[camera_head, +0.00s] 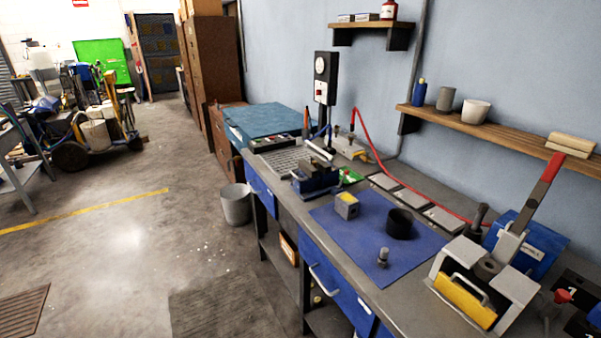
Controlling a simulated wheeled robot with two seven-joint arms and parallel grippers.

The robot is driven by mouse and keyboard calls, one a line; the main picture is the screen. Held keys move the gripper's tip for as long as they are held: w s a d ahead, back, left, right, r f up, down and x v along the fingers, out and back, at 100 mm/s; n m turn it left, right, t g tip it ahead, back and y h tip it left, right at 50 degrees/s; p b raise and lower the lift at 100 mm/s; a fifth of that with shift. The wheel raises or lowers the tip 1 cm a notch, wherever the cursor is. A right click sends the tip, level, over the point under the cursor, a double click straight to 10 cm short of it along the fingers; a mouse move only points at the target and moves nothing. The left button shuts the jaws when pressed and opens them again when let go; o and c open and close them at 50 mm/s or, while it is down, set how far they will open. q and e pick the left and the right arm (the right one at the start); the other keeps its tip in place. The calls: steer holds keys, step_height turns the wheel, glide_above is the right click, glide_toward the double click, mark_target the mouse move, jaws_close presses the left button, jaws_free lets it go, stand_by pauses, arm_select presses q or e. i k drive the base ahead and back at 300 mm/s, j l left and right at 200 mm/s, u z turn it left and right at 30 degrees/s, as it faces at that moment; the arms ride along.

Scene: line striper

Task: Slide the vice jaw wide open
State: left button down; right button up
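A small dark blue vice (316,178) with dark metal parts stands on the workbench, near its front edge and left of the blue mat. It is small in the view, and I cannot tell how far its jaw is open. A light metal bar lies close by, above or behind the vice. Neither of my grippers shows in the head view.
The workbench runs along the wall. A blue mat (345,238) holds a grey block (346,206), a black cup (400,223) and a small metal part (383,257). A red-handled press (487,280) stands at right.

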mark_target(307, 170)
steer(key=i+j+z, duration=0.15)
steer(key=z, duration=0.3)
steer(key=i+j+z, duration=0.1)
steer(key=z, duration=0.35)
steer(key=j+z, duration=0.3)
steer(key=z, duration=0.15)
